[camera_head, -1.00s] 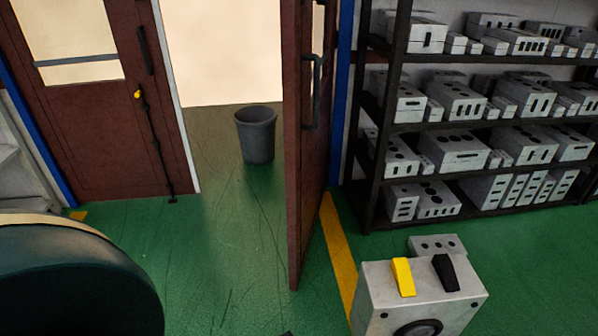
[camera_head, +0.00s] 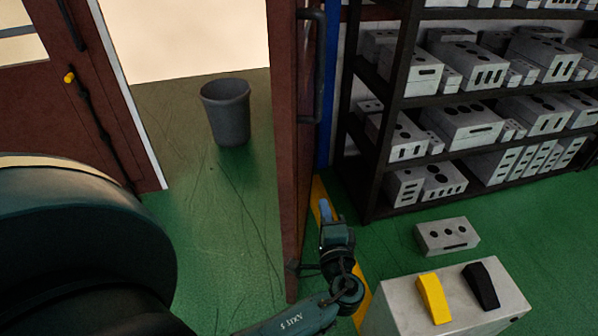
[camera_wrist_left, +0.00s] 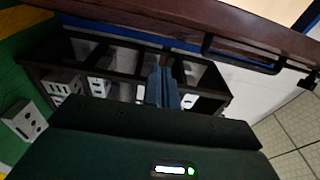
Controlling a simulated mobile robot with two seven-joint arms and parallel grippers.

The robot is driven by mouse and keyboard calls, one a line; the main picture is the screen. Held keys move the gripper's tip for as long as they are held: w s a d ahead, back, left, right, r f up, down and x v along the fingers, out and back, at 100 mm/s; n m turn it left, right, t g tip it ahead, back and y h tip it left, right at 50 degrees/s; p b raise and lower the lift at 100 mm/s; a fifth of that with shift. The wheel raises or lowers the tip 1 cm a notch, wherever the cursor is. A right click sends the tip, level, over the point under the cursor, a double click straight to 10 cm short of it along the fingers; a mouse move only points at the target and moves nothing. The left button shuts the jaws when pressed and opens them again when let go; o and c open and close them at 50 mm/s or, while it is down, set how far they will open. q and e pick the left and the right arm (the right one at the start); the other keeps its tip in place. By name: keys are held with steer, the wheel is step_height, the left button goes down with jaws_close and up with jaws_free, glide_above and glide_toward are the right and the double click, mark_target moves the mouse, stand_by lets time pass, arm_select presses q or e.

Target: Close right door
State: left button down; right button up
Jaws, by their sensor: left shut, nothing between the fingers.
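The right door (camera_head: 287,150) is a brown-red leaf standing open, seen nearly edge-on in the head view. Its dark bar handle (camera_head: 320,70) is on the face toward the shelves. My left gripper (camera_head: 325,210) is shut and empty, on the shelf side of the leaf and below the handle. I cannot tell whether the gripper or wrist touches the door. In the left wrist view, the shut fingers (camera_wrist_left: 162,88) point toward the shelves, with the door (camera_wrist_left: 210,22) and handle (camera_wrist_left: 235,57) across the top. My right gripper is out of view.
The left door (camera_head: 40,110) stands at the left, with a grey bin (camera_head: 227,112) in the doorway. A dark shelf rack (camera_head: 385,150) of grey blocks stands at the right. A grey box with yellow and black switches (camera_head: 445,300) and a loose block (camera_head: 447,236) are at lower right.

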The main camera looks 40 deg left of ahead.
arm_select(q)
steer(key=w+a+p, duration=0.2)
steer(key=w+a, duration=0.3)
steer(key=a, duration=0.5)
steer(key=shift+f, duration=0.25)
